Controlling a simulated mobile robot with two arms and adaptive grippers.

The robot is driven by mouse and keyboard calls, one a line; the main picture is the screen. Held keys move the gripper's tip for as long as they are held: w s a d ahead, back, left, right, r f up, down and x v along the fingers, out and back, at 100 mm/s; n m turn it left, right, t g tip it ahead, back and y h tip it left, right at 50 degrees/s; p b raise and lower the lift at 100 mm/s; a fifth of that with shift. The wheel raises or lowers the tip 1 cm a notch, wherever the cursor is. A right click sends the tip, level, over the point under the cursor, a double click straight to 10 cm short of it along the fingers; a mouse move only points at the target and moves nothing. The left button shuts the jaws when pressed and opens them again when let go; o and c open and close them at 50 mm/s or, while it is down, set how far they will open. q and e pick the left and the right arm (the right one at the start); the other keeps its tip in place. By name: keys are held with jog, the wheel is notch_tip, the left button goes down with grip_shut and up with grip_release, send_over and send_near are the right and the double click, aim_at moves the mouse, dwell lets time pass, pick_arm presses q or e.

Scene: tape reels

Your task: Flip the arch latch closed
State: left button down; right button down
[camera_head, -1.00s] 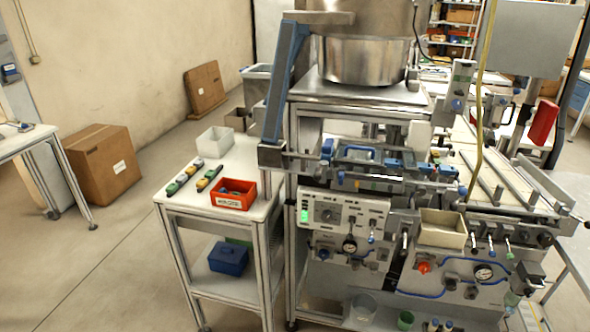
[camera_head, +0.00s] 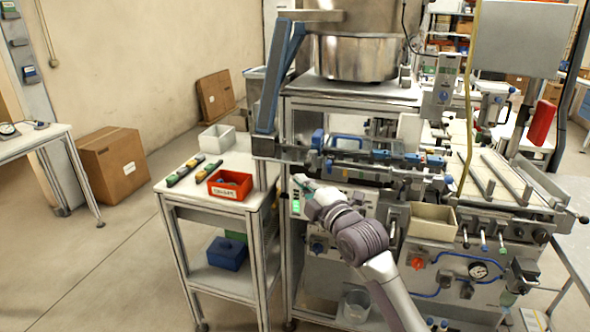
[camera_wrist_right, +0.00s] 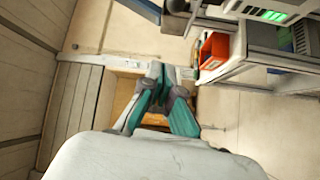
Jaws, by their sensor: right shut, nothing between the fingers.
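The blue arch-shaped latch (camera_head: 347,138) sits on the rail assembly at the front of the machine, below the large metal drum. It looks raised above the rail, but its exact angle is too small to tell. My right gripper (camera_head: 299,181) is below and left of the latch, in front of the machine by the green-lit panel, and apart from the latch. Its teal fingers also show in the right wrist view (camera_wrist_right: 157,72), shut and empty. The latch does not show in the wrist view. My left gripper is not in view.
A slanted blue chute (camera_head: 280,75) stands left of the latch. A side cart holds a red bin (camera_head: 230,186) and a white bin (camera_head: 216,137). A beige tray (camera_head: 432,222) is on the machine's right front. Floor at the left is open.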

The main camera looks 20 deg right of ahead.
aim_at(311, 158)
jog(key=w+d+p, duration=0.2)
jog(key=w+p, duration=0.1)
jog(key=w, duration=0.5)
jog(key=shift+w+f, duration=0.2)
jog(key=shift+w, duration=0.05)
jog(key=b, duration=0.2)
jog(key=d+y+b, duration=0.1)
jog(key=b, duration=0.2)
jog(key=shift+s+d+f+n+g, duration=0.1)
jog(key=shift+s+d+n+g, duration=0.05)
jog(key=shift+s+n+g, duration=0.2)
jog(key=shift+d, duration=0.15)
